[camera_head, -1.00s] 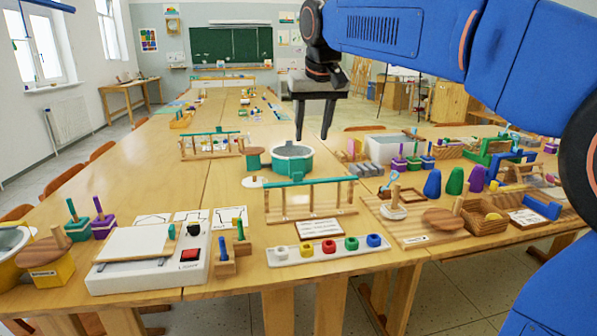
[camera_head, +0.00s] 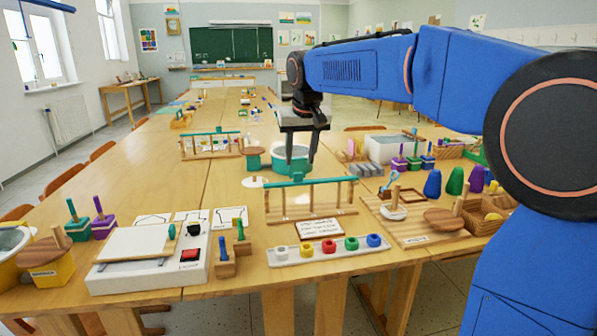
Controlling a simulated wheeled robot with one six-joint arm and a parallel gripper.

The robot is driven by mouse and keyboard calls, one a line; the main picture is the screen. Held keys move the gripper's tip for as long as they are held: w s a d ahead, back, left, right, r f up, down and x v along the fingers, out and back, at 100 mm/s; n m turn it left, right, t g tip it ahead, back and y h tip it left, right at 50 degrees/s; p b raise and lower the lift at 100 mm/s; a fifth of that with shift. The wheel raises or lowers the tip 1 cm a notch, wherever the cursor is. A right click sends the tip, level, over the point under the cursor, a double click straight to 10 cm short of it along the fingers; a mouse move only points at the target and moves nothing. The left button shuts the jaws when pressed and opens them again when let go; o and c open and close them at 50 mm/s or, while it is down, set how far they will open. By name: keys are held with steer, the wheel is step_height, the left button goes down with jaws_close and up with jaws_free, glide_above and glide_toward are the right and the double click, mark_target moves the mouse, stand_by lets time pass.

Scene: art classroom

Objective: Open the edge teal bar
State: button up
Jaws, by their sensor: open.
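A teal bar (camera_head: 325,182) runs along the top of a low wooden rack (camera_head: 312,213) near the table's front edge, with a small raised teal piece left of its middle. The bar lies level across the rack's posts. A second rack with a teal bar (camera_head: 205,134) stands farther back on the left. My gripper (camera_head: 302,157) points down with its two fingers apart and nothing between them. It appears just above and behind the near teal bar, apart from it, and partly covers a teal round pot (camera_head: 276,160).
In front of the near rack are a card (camera_head: 318,228) and a white tray (camera_head: 345,252) with coloured knobs. A wooden board (camera_head: 415,235) and coloured cones (camera_head: 432,184) are at right. Bare table lies left of the rack.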

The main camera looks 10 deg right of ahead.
mark_target(298, 173)
steer(key=shift+x, duration=3.15)
steer(key=shift+c, duration=0.7)
